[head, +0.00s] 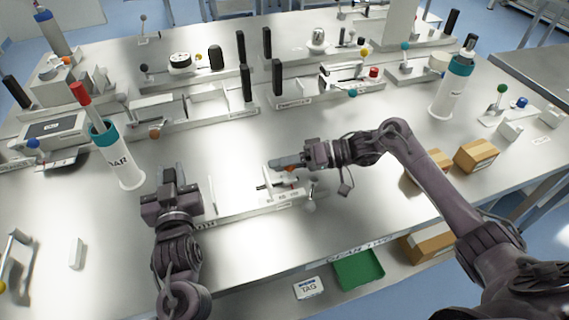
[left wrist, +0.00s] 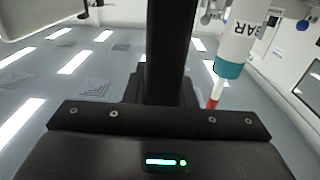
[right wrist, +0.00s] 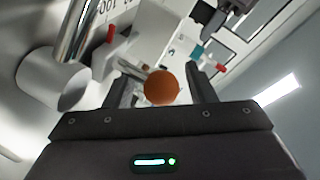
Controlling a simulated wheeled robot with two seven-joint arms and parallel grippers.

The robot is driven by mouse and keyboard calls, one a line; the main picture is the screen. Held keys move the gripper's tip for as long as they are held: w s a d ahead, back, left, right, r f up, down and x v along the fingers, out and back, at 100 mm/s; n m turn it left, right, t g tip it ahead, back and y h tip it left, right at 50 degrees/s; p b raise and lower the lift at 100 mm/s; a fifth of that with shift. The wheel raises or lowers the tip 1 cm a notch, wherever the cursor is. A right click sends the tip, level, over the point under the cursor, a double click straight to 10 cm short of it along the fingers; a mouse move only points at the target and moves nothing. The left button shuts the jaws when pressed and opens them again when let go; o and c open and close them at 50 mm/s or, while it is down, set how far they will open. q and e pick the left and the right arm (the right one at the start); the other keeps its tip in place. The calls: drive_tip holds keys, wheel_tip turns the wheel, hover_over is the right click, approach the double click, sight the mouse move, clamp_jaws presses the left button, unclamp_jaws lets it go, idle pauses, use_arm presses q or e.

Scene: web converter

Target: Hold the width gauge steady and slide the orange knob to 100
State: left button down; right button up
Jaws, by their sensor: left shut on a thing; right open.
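The width gauge (head: 245,209) is a pale rail on the near part of the steel table, with an upright plate near its left end and a silver knob near its right end. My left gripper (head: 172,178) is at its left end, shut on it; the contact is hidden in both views. The orange knob (head: 290,169) is near the gauge's right part, mostly covered by my right gripper (head: 287,162). In the right wrist view, the orange knob (right wrist: 162,87) sits between the open fingers, with no clear grip on it. Part of a printed scale shows there.
A white cylinder with a teal band (head: 121,160) and a red-tipped tool stands left of my left gripper. Black posts and fixtures (head: 190,105) line the back. Cardboard boxes (head: 476,155) are at right. A green tray (head: 359,269) is below the front edge.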

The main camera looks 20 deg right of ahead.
use_arm(q)
drive_tip(key=shift+a+f, duration=0.1)
drive_tip(key=shift+f, duration=0.55)
use_arm(e)
drive_tip(key=v, duration=1.2)
use_arm(q)
drive_tip(key=shift+r+p, duration=0.3)
drive_tip(key=shift+p, duration=0.2)
use_arm(e)
drive_tip(key=shift+r, duration=0.35)
use_arm(q)
drive_tip(key=c, duration=1.6)
unclamp_jaws()
drive_tip(key=o, duration=0.5)
drive_tip(key=shift+w+r, duration=0.1)
drive_tip(key=shift+r, duration=0.15)
drive_tip(key=s, duration=1.2)
